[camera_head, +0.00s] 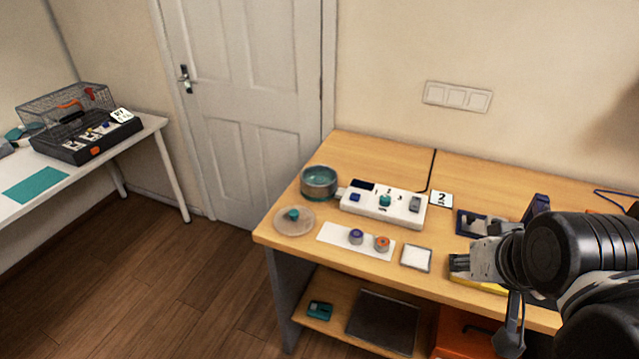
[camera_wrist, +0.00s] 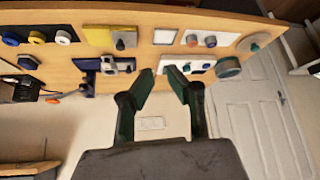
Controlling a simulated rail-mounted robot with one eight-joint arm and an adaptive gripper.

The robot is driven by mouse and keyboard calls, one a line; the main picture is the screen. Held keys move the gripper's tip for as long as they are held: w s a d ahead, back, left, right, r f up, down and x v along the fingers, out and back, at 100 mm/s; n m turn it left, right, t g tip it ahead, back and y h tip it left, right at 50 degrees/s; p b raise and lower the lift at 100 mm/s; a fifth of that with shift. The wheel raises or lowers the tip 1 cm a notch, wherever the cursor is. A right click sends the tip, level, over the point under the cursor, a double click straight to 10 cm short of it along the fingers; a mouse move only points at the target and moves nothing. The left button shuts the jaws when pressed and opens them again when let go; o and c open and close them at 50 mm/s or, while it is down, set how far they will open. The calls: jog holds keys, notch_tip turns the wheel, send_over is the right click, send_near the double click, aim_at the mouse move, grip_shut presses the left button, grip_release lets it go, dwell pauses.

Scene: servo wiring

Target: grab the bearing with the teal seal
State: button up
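A small teal piece (camera_head: 293,214) sits on a round translucent disc (camera_head: 281,225) at the table's left end; I cannot tell if it is a bearing. The disc also shows in the wrist view (camera_wrist: 245,48) at upper right. A white mat (camera_head: 335,238) beside it holds a blue-topped round part (camera_head: 356,236) and an orange-topped one (camera_head: 382,243), both bearing-like. A teal round part (camera_head: 384,200) sits on the white power strip (camera_head: 410,217).
A teal-lined round bowl (camera_head: 319,181) stands by the strip's left end. A small white tray (camera_head: 416,258), a dark blue fixture (camera_head: 470,222) and a number card (camera_head: 441,199) are nearby. The wrist view shows several coloured rings (camera_wrist: 36,37) at upper left. A side table (camera_head: 150,126) stands at far left.

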jog(key=o, duration=0.5)
jog(key=w+a+r+n+g+y, duration=0.1)
jog(key=w+a+r+n, duration=0.15)
jog(key=w, duration=0.35)
jog(key=w+a+r+n+g, duration=0.1)
jog(key=w+a+r, duration=0.1)
jog(key=w+r, duration=0.25)
jog(key=n+g+y+p, duration=0.3)
jog(key=n+g, duration=0.1)
jog(key=n, duration=0.7)
send_over(319, 179)
jog(key=d, duration=0.2)
jog(key=f, duration=2)
jog(key=shift+s, duration=0.4)
jog(key=shift+p+x, duration=0.3)
jog(key=shift+x, duration=2.4)
